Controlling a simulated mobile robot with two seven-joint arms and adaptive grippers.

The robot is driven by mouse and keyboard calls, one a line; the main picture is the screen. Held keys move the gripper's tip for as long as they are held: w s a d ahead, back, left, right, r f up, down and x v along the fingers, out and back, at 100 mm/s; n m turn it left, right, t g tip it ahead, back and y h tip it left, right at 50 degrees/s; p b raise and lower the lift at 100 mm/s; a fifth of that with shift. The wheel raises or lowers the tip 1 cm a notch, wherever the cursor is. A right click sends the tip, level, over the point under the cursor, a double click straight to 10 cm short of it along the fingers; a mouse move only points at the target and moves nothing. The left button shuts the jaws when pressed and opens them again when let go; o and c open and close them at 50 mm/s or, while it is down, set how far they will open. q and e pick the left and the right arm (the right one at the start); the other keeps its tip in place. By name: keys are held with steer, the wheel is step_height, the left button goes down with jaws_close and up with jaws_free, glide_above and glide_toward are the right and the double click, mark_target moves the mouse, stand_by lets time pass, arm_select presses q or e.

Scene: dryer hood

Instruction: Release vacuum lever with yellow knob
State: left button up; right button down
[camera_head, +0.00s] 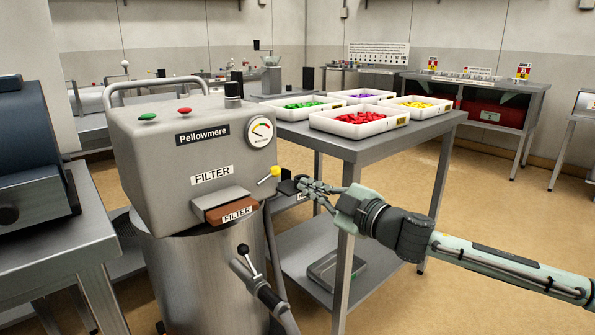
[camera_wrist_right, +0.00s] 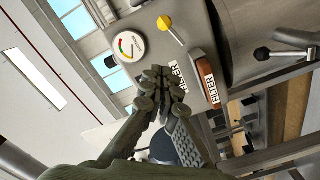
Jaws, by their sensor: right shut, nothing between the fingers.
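The vacuum unit (camera_head: 160,150) is a grey box on a metal drum, labelled Pellowmere and FILTER. Its lever with the yellow knob (camera_head: 275,171) sticks out at the right of its front face, below the round gauge (camera_head: 261,132). The yellow knob also shows in the right wrist view (camera_wrist_right: 164,22), above and right of the fingertips. My right gripper (camera_head: 301,185) is shut and empty, a little right of the yellow knob and apart from it. In the wrist view its fingers (camera_wrist_right: 160,78) meet. My left gripper is not in view.
A black-knobbed lever (camera_head: 243,249) on a pipe sits lower on the drum. A brown filter drawer (camera_head: 231,208) juts from the front. A metal table (camera_head: 384,143) behind my right gripper bears trays of coloured pieces. Open floor (camera_head: 500,215) lies to the right.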

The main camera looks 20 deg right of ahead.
steer(key=p, duration=0.2)
glide_toward(279, 171)
steer(key=w+a+r, duration=0.1)
steer(key=w+a, duration=0.3)
steer(key=w, duration=0.1)
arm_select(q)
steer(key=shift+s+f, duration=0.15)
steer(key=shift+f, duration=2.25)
arm_select(e)
steer(key=shift+w+d+f, duration=0.15)
steer(key=shift+w+f, duration=0.1)
steer(key=shift+w, duration=0.35)
steer(key=shift+s, duration=0.1)
